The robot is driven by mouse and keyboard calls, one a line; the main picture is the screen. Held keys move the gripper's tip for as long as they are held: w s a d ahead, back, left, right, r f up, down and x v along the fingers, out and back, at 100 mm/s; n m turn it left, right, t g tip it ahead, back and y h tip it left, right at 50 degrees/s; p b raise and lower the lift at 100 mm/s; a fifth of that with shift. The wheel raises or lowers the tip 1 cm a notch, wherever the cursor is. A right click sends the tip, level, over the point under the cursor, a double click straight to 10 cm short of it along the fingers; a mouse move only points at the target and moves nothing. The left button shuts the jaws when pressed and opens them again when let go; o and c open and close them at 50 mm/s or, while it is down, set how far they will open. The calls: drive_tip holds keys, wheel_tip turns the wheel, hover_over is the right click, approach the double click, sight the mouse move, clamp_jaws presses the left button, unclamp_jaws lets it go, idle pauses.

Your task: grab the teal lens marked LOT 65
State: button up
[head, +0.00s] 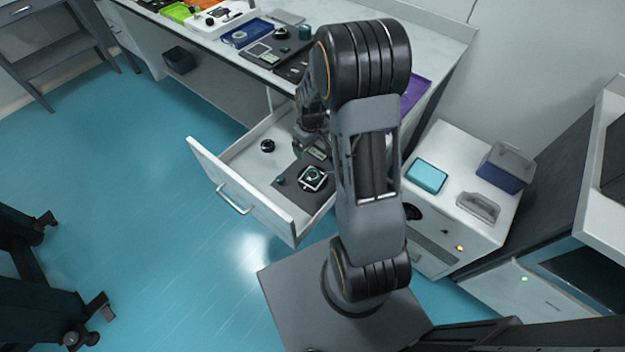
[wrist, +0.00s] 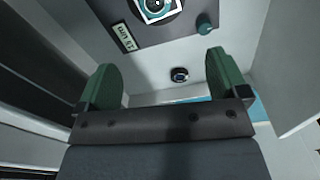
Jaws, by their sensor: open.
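The open drawer (head: 241,174) holds a dark mat (head: 290,195). On the mat is a white square piece with a round, dark-rimmed lens with teal glass (head: 313,178); it shows cut off at the top edge of the wrist view (wrist: 157,6). A pale label (wrist: 125,37) lies on the mat near it; its print is upside down and I cannot read it surely. My gripper (wrist: 160,62) is open and empty above the drawer, its green fingers spread. In the head view my arm partly hides the gripper and the mat.
A small teal knob-like piece (head: 280,181) sits on the mat's edge. A black round piece (head: 267,146) lies on the bare drawer floor, and shows between my fingers in the wrist view (wrist: 179,74). Drawer walls surround the space. The worktop (head: 440,37) behind carries trays.

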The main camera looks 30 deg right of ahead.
drive_tip(key=b, duration=0.1)
hover_over(313, 174)
drive_tip(key=f, duration=1.1)
drive_tip(key=shift+s+a+f, duration=0.1)
drive_tip(key=shift+s+f, duration=0.05)
drive_tip(key=shift+s, duration=0.1)
drive_tip(key=shift+w+f+b, duration=0.2)
drive_tip(key=shift+f+b, duration=0.1)
drive_tip(key=shift+f, duration=3.05)
drive_tip(key=c, duration=1.1)
